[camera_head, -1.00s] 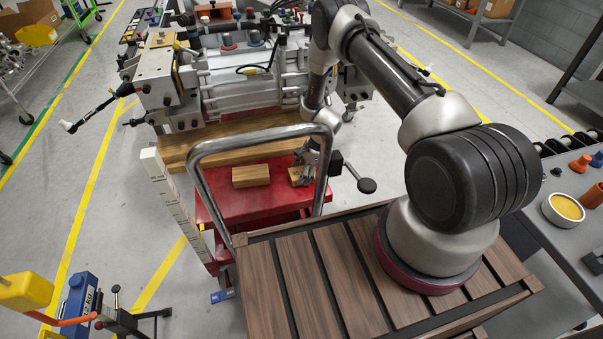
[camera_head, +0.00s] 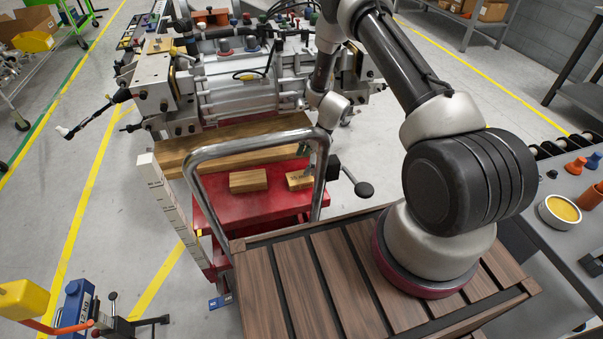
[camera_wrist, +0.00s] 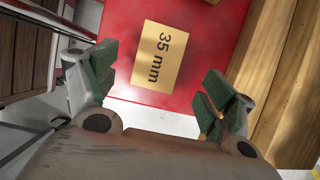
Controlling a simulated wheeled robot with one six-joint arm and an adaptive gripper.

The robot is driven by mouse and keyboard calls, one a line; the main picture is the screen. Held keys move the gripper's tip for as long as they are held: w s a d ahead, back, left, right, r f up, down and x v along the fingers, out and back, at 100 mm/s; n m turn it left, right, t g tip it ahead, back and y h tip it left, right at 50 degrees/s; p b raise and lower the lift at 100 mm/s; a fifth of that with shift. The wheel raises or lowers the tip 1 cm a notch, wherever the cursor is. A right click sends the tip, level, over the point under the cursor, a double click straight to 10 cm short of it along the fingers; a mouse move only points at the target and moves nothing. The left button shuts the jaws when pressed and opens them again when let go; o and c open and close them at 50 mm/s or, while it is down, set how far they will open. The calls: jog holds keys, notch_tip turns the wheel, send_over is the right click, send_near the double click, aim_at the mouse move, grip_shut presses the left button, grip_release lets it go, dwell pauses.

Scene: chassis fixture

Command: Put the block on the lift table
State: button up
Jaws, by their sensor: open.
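A wooden block marked "35 mm" (camera_wrist: 160,57) lies flat on the red top of the lift table (camera_head: 235,208). In the head view this appears to be the right-hand block (camera_head: 298,181), partly behind the table's handle. My gripper (camera_wrist: 160,90) is open and empty, its green-padded fingers spread wide, with the block in view beyond them and apart from them. In the head view the gripper (camera_head: 308,151) is small and partly hidden by the handle, just above the right-hand block.
A second wooden block (camera_head: 248,181) lies to the left on the same red top. The bent metal handle (camera_head: 255,143) rises at the near side. A long timber (camera_head: 215,152) lies along the far side, with the metal chassis fixture (camera_head: 240,85) behind it.

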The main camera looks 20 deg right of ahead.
jog(key=s+d+r+n+t, duration=0.1)
jog(key=s+d+r+n, duration=0.15)
jog(key=r, duration=1.05)
jog(key=s+d+r+n+h, duration=0.15)
jog(key=r+n, duration=0.25)
jog(key=r, duration=0.8)
jog(key=s+d+r+n+t+y, duration=0.1)
jog(key=s+r+n, duration=0.2)
jog(key=r, duration=1)
jog(key=s+d+r+n+h, duration=0.1)
jog(key=s+r, duration=0.3)
jog(key=s, duration=0.4)
jog(key=s+d+r+n+t+h, duration=0.1)
jog(key=s+d+r+n, duration=0.2)
jog(key=s, duration=0.6)
jog(key=s+d+r+n+t+h, duration=0.1)
jog(key=s+d+r+n+h, duration=0.1)
jog(key=s+r+n, duration=0.2)
jog(key=s+r, duration=0.3)
jog(key=s, duration=0.2)
jog(key=shift+d, duration=0.3)
